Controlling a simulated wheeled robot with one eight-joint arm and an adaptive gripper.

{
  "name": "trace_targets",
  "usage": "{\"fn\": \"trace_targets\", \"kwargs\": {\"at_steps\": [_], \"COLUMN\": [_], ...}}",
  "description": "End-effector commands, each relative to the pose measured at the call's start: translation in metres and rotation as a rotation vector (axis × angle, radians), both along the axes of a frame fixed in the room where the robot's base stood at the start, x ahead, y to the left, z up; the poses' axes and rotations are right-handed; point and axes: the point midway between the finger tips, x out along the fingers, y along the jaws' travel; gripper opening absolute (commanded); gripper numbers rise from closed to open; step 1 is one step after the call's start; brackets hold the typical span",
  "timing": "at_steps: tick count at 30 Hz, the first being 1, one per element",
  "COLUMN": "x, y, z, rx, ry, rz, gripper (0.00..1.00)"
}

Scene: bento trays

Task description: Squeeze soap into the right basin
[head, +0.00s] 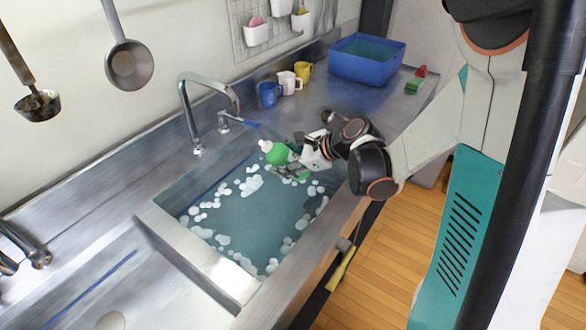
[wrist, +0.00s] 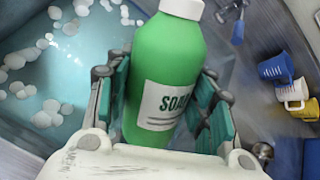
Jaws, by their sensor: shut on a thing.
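The green soap bottle (wrist: 165,65) with a white cap and a "SOAP" label is between the fingers of my gripper (wrist: 168,95) in the wrist view. The gripper is shut on it. In the head view my gripper (head: 298,158) holds the bottle (head: 277,153) tilted, cap toward the upper left, over the far right part of the right basin (head: 173,199). This basin holds bluish water with white foam clumps (head: 251,185). The foam also shows in the wrist view (wrist: 42,119). The bottle's lower end is partly hidden by the fingers.
A tall faucet (head: 184,105) stands behind the basin. The left basin (head: 100,285) looks empty of foam. Blue (head: 267,94), white (head: 288,83) and yellow (head: 304,70) mugs and a blue tub (head: 367,72) stand on the counter. Ladles (head: 128,66) hang at the upper left.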

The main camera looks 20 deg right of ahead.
Motion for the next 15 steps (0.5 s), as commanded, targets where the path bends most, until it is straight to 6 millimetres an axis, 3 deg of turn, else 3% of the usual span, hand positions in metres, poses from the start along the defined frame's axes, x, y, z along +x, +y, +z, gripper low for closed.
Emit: {"fn": "trace_targets", "kwargs": {"at_steps": [15], "x": [0.004], "y": [0.03], "z": [0.054], "rx": [0.458], "ry": [-0.277], "rz": [-0.422], "gripper": [0.16]}}
